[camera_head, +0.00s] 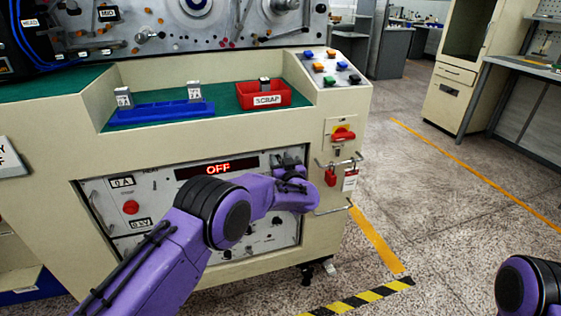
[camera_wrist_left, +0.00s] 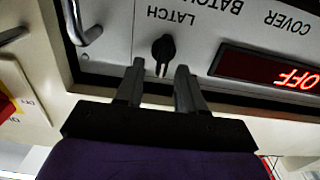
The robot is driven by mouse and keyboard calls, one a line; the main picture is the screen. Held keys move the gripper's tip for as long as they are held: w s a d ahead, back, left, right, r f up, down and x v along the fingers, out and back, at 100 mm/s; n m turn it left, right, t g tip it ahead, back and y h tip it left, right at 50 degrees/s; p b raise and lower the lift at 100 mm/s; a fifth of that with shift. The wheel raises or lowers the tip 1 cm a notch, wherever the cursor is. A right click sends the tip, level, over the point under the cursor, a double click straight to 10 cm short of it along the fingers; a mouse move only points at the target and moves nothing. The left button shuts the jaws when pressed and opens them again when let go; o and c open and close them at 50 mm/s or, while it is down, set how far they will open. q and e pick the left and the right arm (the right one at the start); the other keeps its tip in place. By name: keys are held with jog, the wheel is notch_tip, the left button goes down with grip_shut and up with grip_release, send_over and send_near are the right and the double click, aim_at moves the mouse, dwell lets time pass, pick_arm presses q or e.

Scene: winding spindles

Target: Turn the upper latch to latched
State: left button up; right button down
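A small black latch knob (camera_wrist_left: 163,49) sits on the pale panel (camera_wrist_left: 205,30), beside the upside-down word LATCH in the left wrist view. Its grip stands roughly upright in that picture. My left gripper (camera_wrist_left: 159,80) is open and empty, with its two fingers apart, one toward each side of the knob. The tips appear just short of the knob; I cannot tell whether they touch. In the head view my left gripper (camera_head: 290,163) is at the panel's upper right, and my wrist hides the knob. My right gripper is out of view.
A red OFF display (camera_head: 217,168) is left of my left gripper. A metal handle (camera_wrist_left: 83,25) stands out near the knob. A red rotary switch (camera_head: 343,134) and red padlock (camera_head: 330,177) are to the right. A red SCRAP bin (camera_head: 264,102) rests on the ledge above.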

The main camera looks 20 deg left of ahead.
pick_arm(q)
grip_shut()
jog(key=shift+n, duration=0.3)
jog(key=n, duration=0.2)
jog(key=shift+s+a+f+n+b, duration=0.15)
jog(key=shift+s+a+n+b, duration=0.1)
jog(key=shift+n+b, duration=0.15)
jog(key=shift+s+a+f+n+b, duration=0.25)
jog(key=shift+n+b, duration=0.85)
jog(key=shift+n, duration=1.3)
jog(key=shift+w+a+f+n+b, duration=0.1)
jog(key=shift+f+n+b, duration=0.2)
jog(key=shift+n+b, duration=1.5)
jog(key=shift+s+a+f+n+b, duration=0.15)
jog(key=shift+f+n+b, duration=0.25)
jog(key=shift+n, duration=2.6)
jog(key=shift+r, duration=0.15)
